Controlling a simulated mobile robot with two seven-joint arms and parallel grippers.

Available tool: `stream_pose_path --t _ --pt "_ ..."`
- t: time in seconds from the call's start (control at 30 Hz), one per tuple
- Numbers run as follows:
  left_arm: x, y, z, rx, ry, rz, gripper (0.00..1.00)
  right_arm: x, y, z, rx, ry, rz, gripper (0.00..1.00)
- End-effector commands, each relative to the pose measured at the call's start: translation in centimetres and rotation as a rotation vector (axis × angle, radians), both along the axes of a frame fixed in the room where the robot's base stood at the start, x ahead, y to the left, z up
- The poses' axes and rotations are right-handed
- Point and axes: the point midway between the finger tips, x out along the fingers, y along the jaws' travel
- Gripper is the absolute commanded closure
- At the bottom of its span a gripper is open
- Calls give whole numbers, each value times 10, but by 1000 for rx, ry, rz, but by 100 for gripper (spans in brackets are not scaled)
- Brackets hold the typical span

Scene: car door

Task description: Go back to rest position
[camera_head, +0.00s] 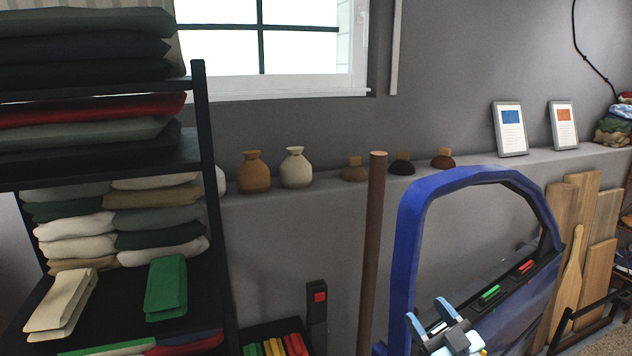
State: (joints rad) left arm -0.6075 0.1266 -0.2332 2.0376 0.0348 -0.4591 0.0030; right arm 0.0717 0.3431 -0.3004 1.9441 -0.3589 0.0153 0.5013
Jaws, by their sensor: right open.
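My right gripper (427,314) shows at the bottom, right of the middle, with its two light-blue fingertips spread apart. It is open and nothing shows between its fingers. It stands in front of the lower part of the blue car door (408,240), over the door's opening and dark inner panel. I cannot tell whether it touches the door. Most of my right arm is below the picture. My left gripper is not in view.
A black shelf (203,150) with folded cloths stands at the left. A brown post (372,230) rises left of the door. A ledge (330,195) along the wall holds vases and picture frames. Wooden boards (597,265) lean at the right.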

Motion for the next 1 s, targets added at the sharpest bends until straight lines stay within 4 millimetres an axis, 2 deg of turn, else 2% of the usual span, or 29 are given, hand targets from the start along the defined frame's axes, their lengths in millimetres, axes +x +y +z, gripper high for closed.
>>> stream_pose_path --t 0.03,0.1,0.2,0.3,0.4,0.6,0.67,0.73,1.0 --pt "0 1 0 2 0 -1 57 -17 1 -38 16 99 -32 40" --pt "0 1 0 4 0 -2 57 -43 2 -86 22 229 -75 40" --pt "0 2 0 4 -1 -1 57 -85 4 -147 20 417 -121 40" --pt "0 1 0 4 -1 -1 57 -128 7 -195 12 578 -148 40" --pt "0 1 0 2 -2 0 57 -167 10 -230 0 710 -161 40" --pt "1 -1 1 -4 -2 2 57 -240 19 -280 -20 929 -161 40" --pt "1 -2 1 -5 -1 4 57 -262 21 -292 -26 990 -157 40" --pt "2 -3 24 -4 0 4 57 -262 20 -268 -33 986 -156 40" --pt "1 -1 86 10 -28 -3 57 -263 16 -211 -55 966 -161 40"
